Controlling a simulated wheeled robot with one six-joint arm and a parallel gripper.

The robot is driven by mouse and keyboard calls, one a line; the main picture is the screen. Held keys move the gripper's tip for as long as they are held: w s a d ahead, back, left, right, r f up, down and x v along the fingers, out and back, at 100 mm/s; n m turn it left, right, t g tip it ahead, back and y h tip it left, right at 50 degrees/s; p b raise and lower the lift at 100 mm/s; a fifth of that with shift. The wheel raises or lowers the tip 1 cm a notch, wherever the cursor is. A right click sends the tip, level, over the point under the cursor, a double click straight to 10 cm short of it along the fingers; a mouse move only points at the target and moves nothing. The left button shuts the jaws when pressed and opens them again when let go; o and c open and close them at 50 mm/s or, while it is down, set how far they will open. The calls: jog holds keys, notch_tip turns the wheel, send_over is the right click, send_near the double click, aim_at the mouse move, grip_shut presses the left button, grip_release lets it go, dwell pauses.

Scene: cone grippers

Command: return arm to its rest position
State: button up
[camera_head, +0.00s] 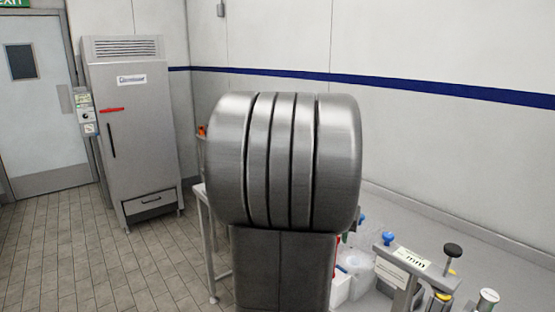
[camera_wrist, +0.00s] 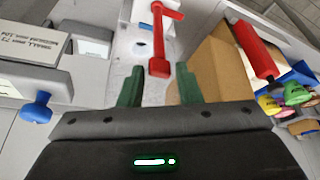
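My gripper (camera_wrist: 158,82) shows in the wrist view with its two green fingers apart. Nothing is seen held between them. A red handle-like tool (camera_wrist: 158,40) stands beyond the fingertips, in or over a white container (camera_wrist: 124,58). I cannot tell how far the fingers are from it. In the head view, a large part of my arm (camera_head: 284,160) fills the middle and hides my gripper and much of the table.
The table (camera_head: 368,302) at lower right bears a labelled device (camera_head: 402,258) and a blue knob (camera_head: 388,238). The wrist view shows a cardboard box (camera_wrist: 224,62), a red-handled item (camera_wrist: 256,52) and several coloured items (camera_wrist: 270,104). A steel fridge (camera_head: 140,130) stands far left, with open floor before it.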

jog(key=shift+a+m+g+h+b, duration=0.1)
jog(key=shift+m+g+h+b, duration=0.45)
jog(key=shift+m, duration=1.95)
